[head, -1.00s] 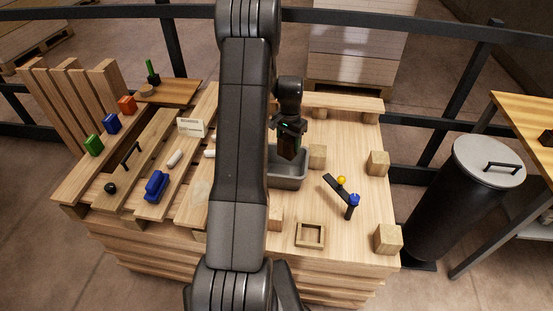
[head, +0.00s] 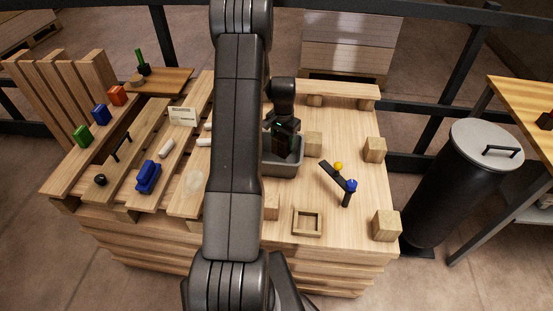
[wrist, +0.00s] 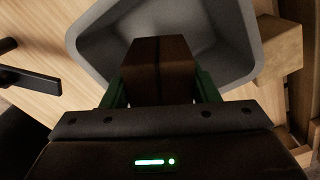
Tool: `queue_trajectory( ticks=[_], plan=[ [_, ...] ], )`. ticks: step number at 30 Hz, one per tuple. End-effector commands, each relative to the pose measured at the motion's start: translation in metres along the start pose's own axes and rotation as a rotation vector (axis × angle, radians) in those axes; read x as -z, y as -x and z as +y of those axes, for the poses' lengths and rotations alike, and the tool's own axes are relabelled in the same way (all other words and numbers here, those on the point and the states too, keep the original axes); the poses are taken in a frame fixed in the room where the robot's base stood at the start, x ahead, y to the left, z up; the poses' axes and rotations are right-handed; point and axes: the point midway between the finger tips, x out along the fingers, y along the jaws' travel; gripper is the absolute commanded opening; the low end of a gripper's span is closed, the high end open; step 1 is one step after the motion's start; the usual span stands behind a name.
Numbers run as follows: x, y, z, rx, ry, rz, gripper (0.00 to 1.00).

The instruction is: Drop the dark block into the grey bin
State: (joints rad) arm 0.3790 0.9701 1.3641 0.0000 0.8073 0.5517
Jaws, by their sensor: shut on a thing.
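My gripper (head: 284,141) is shut on the dark block (wrist: 160,69), which shows dark brown between the green fingers in the wrist view. In the head view the block (head: 281,146) is mostly in shadow under the gripper. The grey bin (wrist: 95,38) is an open tray on the wooden table. In the head view its front wall (head: 284,169) shows below the gripper, and my arm hides its left part. The block is over the bin's opening. I cannot tell whether its lower end is below the rim.
Wooden cubes (head: 374,149) stand around the right side of the table, one close beside the bin. A dark lever with yellow and blue knobs (head: 338,177) and a square wooden frame (head: 307,222) are in front. A blue object (head: 148,177) lies at left. A lidded black can (head: 450,190) stands off the table.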

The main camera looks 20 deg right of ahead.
Motion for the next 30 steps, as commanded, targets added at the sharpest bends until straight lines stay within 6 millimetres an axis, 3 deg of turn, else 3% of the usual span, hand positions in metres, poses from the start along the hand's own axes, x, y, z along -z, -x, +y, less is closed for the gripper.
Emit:
queue_trajectory(
  ticks=[1,4,16,20,30],
  plan=[
    [0.000,0.001,0.000,0.000,0.000,0.000,0.60],
    [0.000,0.001,0.000,0.000,0.000,0.000,0.80],
    [0.001,0.008,0.000,0.001,0.000,0.002,0.80],
    [0.001,0.029,-0.001,0.003,0.000,0.004,0.80],
    [0.001,0.105,-0.001,0.003,0.000,0.004,0.80]
  ],
)
